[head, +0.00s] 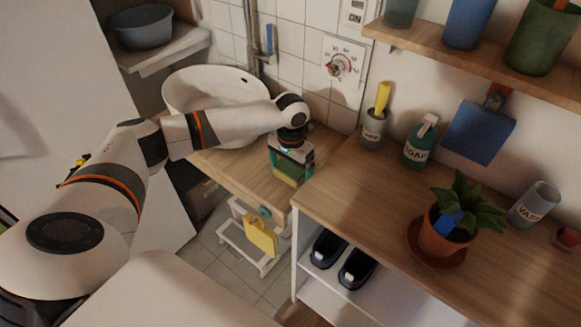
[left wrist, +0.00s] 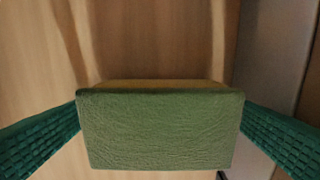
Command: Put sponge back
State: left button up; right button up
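The sponge (left wrist: 160,130) has a green face and a thin yellowish side, and it lies between the two teal fingers of my left gripper (left wrist: 160,118) in the left wrist view. Both fingers meet its short ends. In the head view my left gripper (head: 290,170) points down at the wooden washstand top (head: 240,165), with the sponge (head: 287,179) showing between its fingers. The sponge is at or just above the wood near the front right edge; I cannot tell if it touches. My right gripper is not in view.
A white basin (head: 185,92) stands left of the gripper. To the right, a wooden counter (head: 350,200) holds a brush holder (head: 373,130), a soap bottle (head: 417,148), a potted plant (head: 446,235) and a vase (head: 534,205). A yellow item (head: 260,236) hangs below the washstand.

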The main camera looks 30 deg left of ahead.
aim_at(291, 167)
pick_arm(q)
jog(key=shift+r, duration=0.1)
notch_tip(291, 167, up, 12)
dwell(0.6)
dwell(0.4)
